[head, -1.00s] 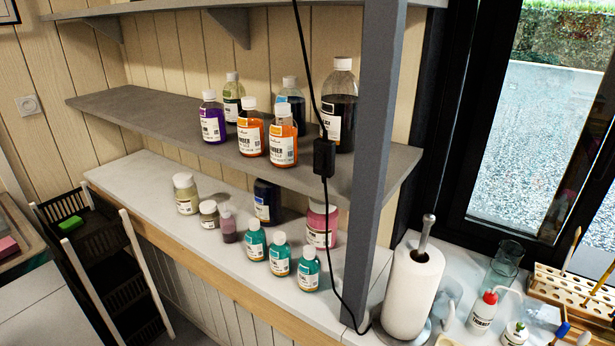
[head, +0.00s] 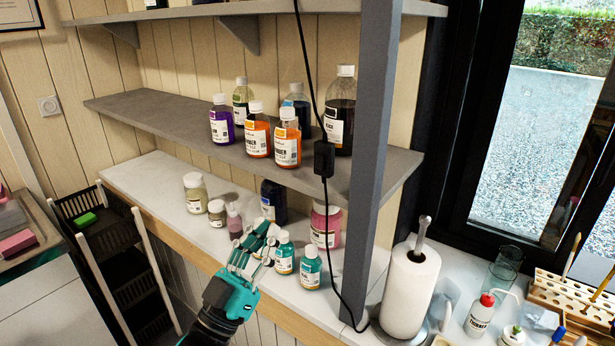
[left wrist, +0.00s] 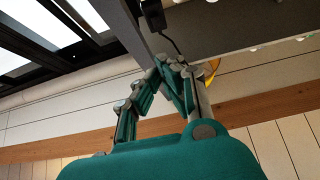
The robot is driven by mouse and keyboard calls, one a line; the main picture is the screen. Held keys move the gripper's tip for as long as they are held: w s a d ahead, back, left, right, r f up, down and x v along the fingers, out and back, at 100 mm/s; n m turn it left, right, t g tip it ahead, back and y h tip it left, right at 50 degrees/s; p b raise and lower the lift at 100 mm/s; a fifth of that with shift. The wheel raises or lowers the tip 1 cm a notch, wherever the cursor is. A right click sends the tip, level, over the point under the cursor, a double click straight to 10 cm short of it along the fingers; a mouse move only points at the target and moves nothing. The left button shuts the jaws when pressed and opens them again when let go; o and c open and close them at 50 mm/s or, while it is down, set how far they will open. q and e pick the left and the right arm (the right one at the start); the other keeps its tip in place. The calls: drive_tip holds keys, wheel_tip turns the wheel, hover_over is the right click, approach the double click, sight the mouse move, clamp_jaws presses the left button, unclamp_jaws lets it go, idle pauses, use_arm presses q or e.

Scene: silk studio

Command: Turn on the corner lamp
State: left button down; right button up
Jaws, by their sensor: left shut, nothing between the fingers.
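A black inline switch (head: 324,159) hangs on a black cord in front of the middle shelf's edge, just left of the grey post. It also shows at the top of the left wrist view (left wrist: 153,14). No lamp head or bulb is in view. My left gripper (head: 264,232), teal with grey fingers, is shut and empty. In the head view it appears below and left of the switch, over the lower counter's front and the teal bottles. In the left wrist view its fingertips (left wrist: 172,66) are together, below the switch and apart from it. My right gripper is not in view.
The middle shelf (head: 130,104) holds several bottles. Teal bottles (head: 310,268) and jars stand on the lower counter. The grey post (head: 370,160) rises right of the cord. A paper towel roll (head: 408,292) stands beside it.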

sight(320, 162)
use_arm(q)
drive_tip(key=shift+r, duration=0.1)
drive_tip(key=shift+w+d+f+p+x, duration=0.35)
drive_tip(key=shift+p+x, duration=0.7)
drive_tip(key=shift+x, duration=1.1)
drive_tip(key=shift+w+f+p+x, duration=0.15)
drive_tip(key=shift+f+p+x, duration=0.3)
drive_tip(key=shift+p+x, duration=1.15)
drive_tip(key=shift+w+d+f+p+x, duration=0.25)
drive_tip(key=shift+f+p+x, duration=0.25)
drive_tip(key=shift+x, duration=2.15)
drive_tip(key=shift+a+r, duration=0.1)
